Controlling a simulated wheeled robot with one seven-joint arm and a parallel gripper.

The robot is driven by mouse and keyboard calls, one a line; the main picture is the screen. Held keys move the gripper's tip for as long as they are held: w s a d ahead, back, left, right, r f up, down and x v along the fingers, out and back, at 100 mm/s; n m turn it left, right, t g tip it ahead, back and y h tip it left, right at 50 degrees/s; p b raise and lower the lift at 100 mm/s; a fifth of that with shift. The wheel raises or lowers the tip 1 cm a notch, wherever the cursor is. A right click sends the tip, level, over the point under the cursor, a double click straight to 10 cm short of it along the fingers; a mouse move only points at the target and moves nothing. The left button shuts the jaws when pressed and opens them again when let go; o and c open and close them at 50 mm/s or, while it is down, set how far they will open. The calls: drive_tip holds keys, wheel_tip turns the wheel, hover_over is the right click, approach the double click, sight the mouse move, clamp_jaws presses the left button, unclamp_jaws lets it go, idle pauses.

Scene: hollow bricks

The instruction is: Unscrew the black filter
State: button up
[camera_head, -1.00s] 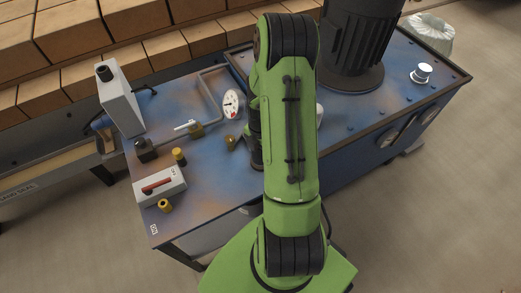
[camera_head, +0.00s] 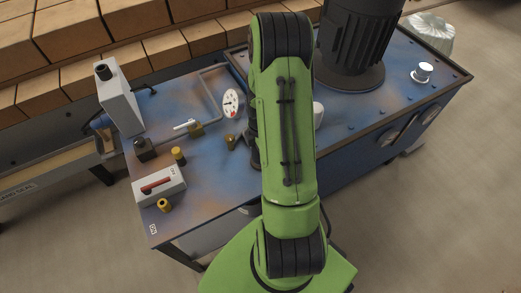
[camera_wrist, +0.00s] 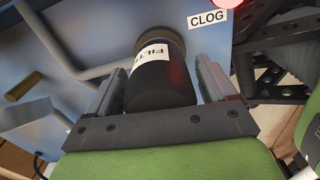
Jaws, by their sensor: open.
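The black filter (camera_wrist: 160,88) is a dark cylinder with a white label starting "FILT" and a brownish rim at its far end. In the wrist view it sits between the two fingers of my gripper (camera_wrist: 163,68). The fingers are open, one on each side of the filter. A narrow gap shows on the right; on the left I cannot tell whether finger and filter touch. In the head view my green arm hides the gripper, and I cannot make out the filter for sure.
A "CLOG" label (camera_wrist: 207,20) and a red light (camera_wrist: 229,3) are near the filter. The blue bench (camera_head: 215,175) carries a white gauge (camera_head: 231,103), a white box with a red lever (camera_head: 160,186), valves and pipes. A large black ribbed cylinder (camera_head: 357,40) stands at the back right.

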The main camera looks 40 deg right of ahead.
drive_tip(key=m, duration=0.6)
drive_tip(key=shift+b, duration=0.35)
drive_tip(key=m, duration=0.6)
drive_tip(key=shift+b, duration=0.35)
drive_tip(key=c, duration=1.2)
drive_tip(key=n, duration=0.2)
drive_tip(key=shift+n, duration=0.4)
drive_tip(key=shift+n, duration=0.4)
drive_tip(key=shift+n+b, duration=0.3)
drive_tip(key=shift+n, duration=0.7)
